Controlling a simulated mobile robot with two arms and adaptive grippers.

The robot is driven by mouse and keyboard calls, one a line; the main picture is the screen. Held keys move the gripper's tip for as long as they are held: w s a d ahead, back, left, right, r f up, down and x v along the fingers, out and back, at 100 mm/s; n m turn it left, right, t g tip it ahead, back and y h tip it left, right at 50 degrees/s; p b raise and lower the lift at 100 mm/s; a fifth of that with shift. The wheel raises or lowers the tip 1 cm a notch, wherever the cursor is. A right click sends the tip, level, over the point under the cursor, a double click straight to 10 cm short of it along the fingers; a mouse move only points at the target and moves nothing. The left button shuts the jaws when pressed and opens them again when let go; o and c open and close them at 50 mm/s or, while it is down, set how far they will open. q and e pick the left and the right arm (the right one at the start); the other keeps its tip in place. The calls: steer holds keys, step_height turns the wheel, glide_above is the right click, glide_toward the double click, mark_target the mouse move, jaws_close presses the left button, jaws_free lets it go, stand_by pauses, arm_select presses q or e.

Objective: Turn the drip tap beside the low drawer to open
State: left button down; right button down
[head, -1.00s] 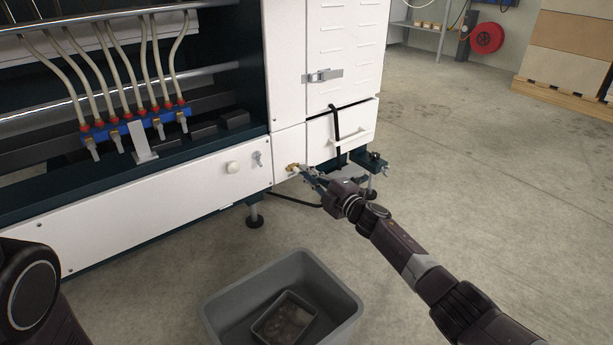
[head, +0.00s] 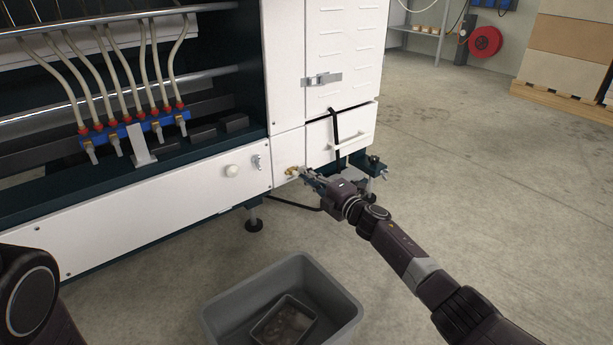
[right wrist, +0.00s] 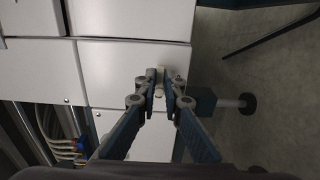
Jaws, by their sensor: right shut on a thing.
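The small brass-coloured drip tap (head: 291,170) sticks out of the white lower panel, just left of and below the low drawer (head: 341,132). My right gripper (head: 303,173) is at the tap, reaching in from the right. In the right wrist view its two fingers (right wrist: 167,88) are closed around a small pale part of the tap (right wrist: 159,92). The fingers hide much of the tap, and I cannot tell how far its handle is turned. My left gripper is out of view; only part of my left arm shows at the lower left.
A grey bin (head: 283,305) with a smaller tray inside stands on the floor in front. A black strap (head: 336,130) hangs over the drawer front. A white knob (head: 232,171) and a small metal fitting (head: 257,161) are left of the tap.

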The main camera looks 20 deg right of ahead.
steer(key=c, duration=2.1)
jaws_free()
steer(key=shift+s, duration=0.1)
steer(key=v, duration=1.2)
steer(key=shift+f, duration=0.1)
